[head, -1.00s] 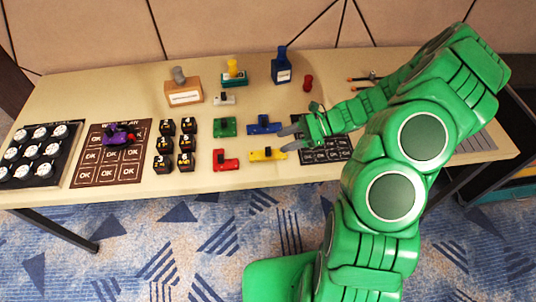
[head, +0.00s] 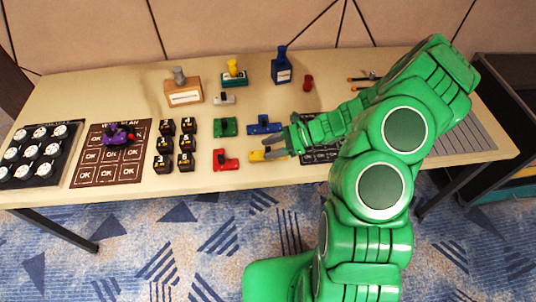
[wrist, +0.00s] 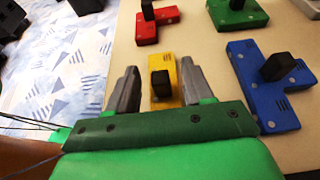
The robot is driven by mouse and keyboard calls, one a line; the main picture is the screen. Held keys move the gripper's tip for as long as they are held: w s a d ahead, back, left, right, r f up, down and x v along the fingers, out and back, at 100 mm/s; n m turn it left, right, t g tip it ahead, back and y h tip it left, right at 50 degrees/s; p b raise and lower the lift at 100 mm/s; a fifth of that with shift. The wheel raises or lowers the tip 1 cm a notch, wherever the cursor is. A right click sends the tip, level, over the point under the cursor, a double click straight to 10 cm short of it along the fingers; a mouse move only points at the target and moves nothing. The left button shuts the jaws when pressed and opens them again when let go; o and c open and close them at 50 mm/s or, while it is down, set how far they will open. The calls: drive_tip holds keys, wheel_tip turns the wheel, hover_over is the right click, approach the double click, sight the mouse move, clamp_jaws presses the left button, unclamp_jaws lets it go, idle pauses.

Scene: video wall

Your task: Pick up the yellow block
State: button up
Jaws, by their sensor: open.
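The yellow block (head: 257,156) lies near the front edge of the table, partly hidden by my gripper in the head view. In the wrist view the yellow block (wrist: 166,76) has a black knob on top and sits between my two grey fingers. My gripper (head: 268,144) is open, and in the wrist view its fingertips (wrist: 160,75) stand on either side of the block with a gap to each side. Whether the fingers are down at block height is hard to tell.
A blue block (wrist: 262,85) lies to the right in the wrist view. A red block (wrist: 155,25) and a green block (wrist: 238,14) are beyond. Several black cubes (head: 187,143) stand left on the table (head: 120,198). The floor shows past the table's front edge.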

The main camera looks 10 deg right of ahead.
drive_tip(key=shift+a+f, duration=0.2)
drive_tip(key=shift+a, duration=0.35)
clamp_jaws()
